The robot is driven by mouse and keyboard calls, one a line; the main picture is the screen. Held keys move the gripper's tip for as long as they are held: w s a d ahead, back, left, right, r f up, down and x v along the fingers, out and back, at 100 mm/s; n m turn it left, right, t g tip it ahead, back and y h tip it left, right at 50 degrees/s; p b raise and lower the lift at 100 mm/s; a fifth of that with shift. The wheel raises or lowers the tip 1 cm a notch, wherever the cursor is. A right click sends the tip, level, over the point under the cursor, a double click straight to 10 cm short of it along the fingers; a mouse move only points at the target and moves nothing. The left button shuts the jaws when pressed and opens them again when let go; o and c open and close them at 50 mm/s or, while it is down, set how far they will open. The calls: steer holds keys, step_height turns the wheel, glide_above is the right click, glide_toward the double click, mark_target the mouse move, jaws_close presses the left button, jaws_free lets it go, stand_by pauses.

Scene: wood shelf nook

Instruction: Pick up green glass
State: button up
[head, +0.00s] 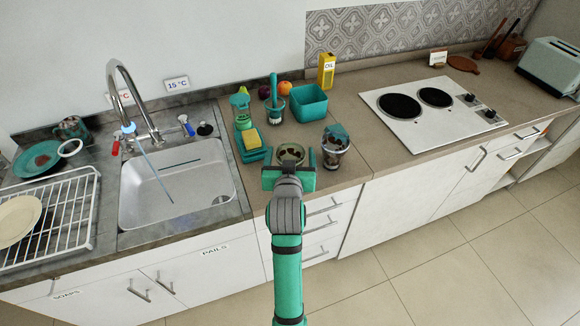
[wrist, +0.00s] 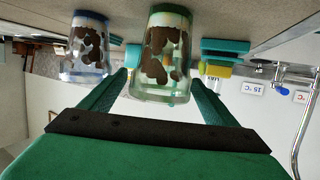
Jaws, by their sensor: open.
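The green glass (head: 290,151) stands on the counter near its front edge, right of the sink, with brown stains on it. In the wrist view, which is upside down, the green glass (wrist: 160,60) is in the middle, between the finger tips. My gripper (head: 289,170) is open at the front of the glass, and its fingers (wrist: 158,85) show one on each side. I cannot tell whether they touch it. A second stained glass with a bluish rim (head: 335,155) stands to the right; it also shows at the left of the wrist view (wrist: 85,50).
A teal holder with a yellow sponge (head: 251,139) is close on the left, by the sink (head: 170,190). Behind are a teal box (head: 309,103), a teal brush in a pot (head: 274,105) and an oil carton (head: 326,71). The cooktop (head: 430,112) is further right.

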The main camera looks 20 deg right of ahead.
mark_target(291, 149)
steer(key=shift+x, duration=1.8)
steer(key=shift+f, duration=0.1)
steer(key=c, duration=1.3)
steer(key=shift+c, duration=0.2)
